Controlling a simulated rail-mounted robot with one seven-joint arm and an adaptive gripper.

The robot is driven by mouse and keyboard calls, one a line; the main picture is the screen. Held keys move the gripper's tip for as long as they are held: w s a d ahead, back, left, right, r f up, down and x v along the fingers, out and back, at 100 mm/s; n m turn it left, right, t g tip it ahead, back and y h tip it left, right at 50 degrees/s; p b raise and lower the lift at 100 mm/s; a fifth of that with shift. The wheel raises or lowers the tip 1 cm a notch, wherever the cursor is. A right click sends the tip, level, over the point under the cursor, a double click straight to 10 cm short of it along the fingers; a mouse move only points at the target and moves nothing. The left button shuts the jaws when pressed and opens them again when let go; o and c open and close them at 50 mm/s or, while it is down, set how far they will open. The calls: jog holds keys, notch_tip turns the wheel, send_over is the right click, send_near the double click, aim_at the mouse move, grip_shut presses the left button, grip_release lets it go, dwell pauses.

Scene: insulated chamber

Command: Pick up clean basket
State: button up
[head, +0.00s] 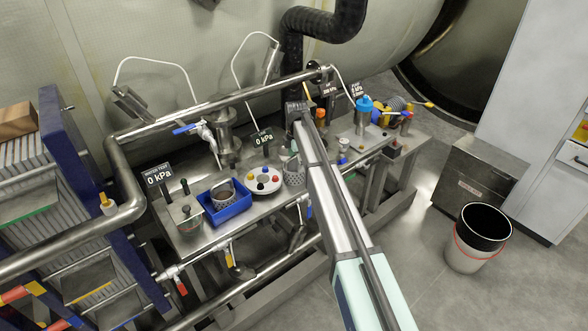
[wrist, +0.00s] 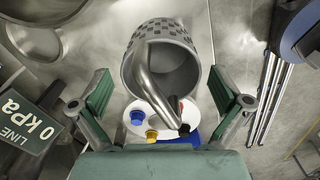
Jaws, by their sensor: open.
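A grey perforated metal basket (head: 293,172) stands on the steel bench, just right of the white round plate and left of my arm. In the wrist view a perforated basket (wrist: 186,42) with a curved metal handle lies ahead, between the lines of my fingers; it looks like the same one. My gripper (wrist: 162,106) is open, with green-padded fingers apart on either side and nothing visibly clamped. The handle reaches toward the camera; I cannot tell how deep it sits between the fingers. The fingertips are not clear in the head view. Another perforated basket (head: 222,193) sits in a blue tray (head: 237,208).
The white plate (head: 263,191) carries coloured knobs. A bucket (head: 473,256) stands on open floor at right.

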aim_at(296, 167)
jog(key=shift+f+p, duration=0.35)
jog(key=shift+f, duration=1.15)
jog(key=c, duration=1.1)
jog(key=shift+r, duration=0.1)
